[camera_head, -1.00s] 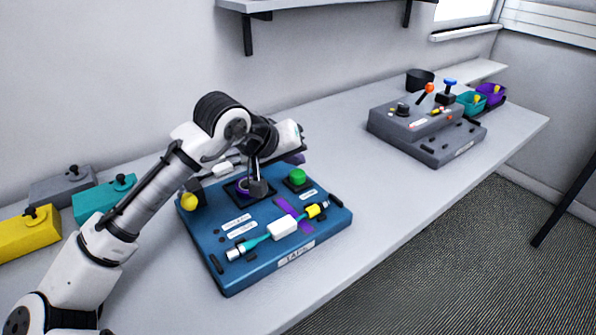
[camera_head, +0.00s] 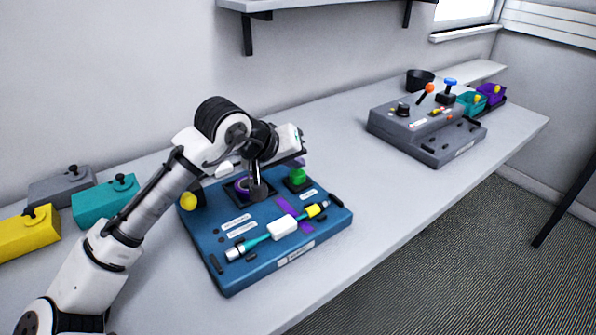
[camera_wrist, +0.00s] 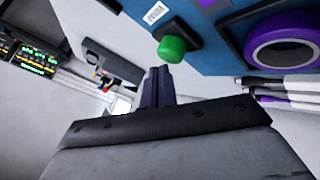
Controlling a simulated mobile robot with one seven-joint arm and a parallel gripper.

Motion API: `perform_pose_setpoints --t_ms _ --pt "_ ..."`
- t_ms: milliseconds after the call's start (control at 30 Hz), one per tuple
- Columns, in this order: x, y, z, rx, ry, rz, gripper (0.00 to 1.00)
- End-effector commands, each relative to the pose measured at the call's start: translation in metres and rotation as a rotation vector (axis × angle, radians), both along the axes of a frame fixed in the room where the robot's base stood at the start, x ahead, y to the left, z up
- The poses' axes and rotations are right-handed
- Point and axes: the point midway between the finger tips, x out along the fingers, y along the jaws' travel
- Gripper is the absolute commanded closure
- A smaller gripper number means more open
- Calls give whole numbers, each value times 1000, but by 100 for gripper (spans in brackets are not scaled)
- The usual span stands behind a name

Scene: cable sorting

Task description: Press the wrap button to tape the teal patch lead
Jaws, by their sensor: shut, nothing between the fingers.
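The teal patch lead (camera_head: 258,242) lies across the front of the blue taping station (camera_head: 225,272), with a white block at its middle and a yellow part near its right end. A purple strip (camera_head: 306,226) lies across the station at the lead. The green button (camera_head: 298,176) stands on a dark base at the station's back right; it also shows in the wrist view (camera_wrist: 172,48). My gripper (camera_head: 259,190) is shut and empty, pointing down over the station, left of the button in the head view. In the wrist view its fingertips (camera_wrist: 159,72) appear close to the button; contact cannot be told.
A purple roll (camera_head: 242,184) sits on the station behind my fingers, with a yellow knob (camera_head: 189,201) at its left. Yellow (camera_head: 28,233), teal (camera_head: 104,200) and grey (camera_head: 62,187) blocks stand left. A grey console (camera_head: 425,135) stands right, with clear table between.

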Motion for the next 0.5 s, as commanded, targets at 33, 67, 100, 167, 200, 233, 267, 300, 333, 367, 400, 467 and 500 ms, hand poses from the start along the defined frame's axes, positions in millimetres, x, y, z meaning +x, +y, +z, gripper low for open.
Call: perform_pose_setpoints --t_ms 33,67,100,167,200,233,267,300,333,367,400,467,500 --pt "0 0 -1 0 0 0 100" --pt "0 0 -1 0 0 0 100" --pt "0 0 -2 0 0 0 100" --pt "0 0 -2 0 0 0 100" --pt "0 0 -3 0 0 0 100" --pt "0 0 -3 -1 0 1 100" --pt "0 0 -4 -1 0 0 100" --pt "0 0 -5 -1 1 0 100" --pt "0 0 -5 -2 2 0 100" --pt "0 0 -6 -3 1 0 100" --pt "0 0 -7 -3 2 1 100" --pt "0 0 -8 -4 3 0 100" --pt "0 0 -9 -4 3 0 100"
